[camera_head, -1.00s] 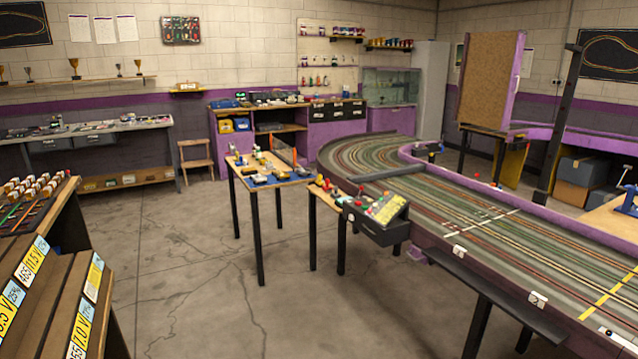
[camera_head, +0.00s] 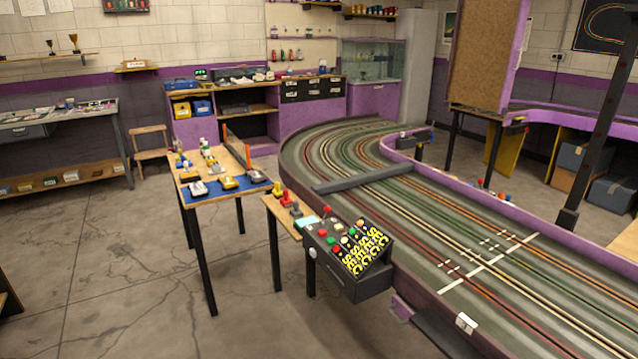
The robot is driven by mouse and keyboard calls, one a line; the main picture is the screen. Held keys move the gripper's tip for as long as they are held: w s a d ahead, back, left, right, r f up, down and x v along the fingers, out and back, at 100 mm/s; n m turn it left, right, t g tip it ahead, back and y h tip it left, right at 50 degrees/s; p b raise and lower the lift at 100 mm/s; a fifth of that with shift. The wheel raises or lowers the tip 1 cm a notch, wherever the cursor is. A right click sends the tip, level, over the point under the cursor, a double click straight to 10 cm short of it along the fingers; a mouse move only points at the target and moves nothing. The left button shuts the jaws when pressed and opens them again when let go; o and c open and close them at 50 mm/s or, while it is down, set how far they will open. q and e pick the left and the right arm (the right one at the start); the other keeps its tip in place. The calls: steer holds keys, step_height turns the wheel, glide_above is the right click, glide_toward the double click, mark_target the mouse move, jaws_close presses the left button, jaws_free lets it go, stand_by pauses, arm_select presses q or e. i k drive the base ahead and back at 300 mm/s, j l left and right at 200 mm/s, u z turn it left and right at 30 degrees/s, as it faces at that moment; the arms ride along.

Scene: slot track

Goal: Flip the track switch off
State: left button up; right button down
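A dark control box (camera_head: 348,262) is fixed at the near left side of the slot track (camera_head: 440,215). Its top carries several coloured buttons, a red-topped lever (camera_head: 327,211) and a panel with yellow markings (camera_head: 362,249). A white round part (camera_head: 312,253) is on its left face. I cannot tell which control is the track switch or how it is set. Neither of my grippers is in view.
A small table (camera_head: 215,175) with several slot cars stands left of the box. A narrow wooden shelf (camera_head: 284,215) with small items adjoins the box. Open concrete floor (camera_head: 120,270) lies in front and left. A step stool (camera_head: 151,150) stands farther back.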

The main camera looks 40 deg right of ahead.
mark_target(327, 209)
steer(key=i+l, duration=0.15)
steer(key=l, duration=0.25)
steer(key=i+l, duration=0.2)
steer(key=l, duration=0.15)
steer(key=i+l, duration=0.15)
steer(key=l, duration=0.25)
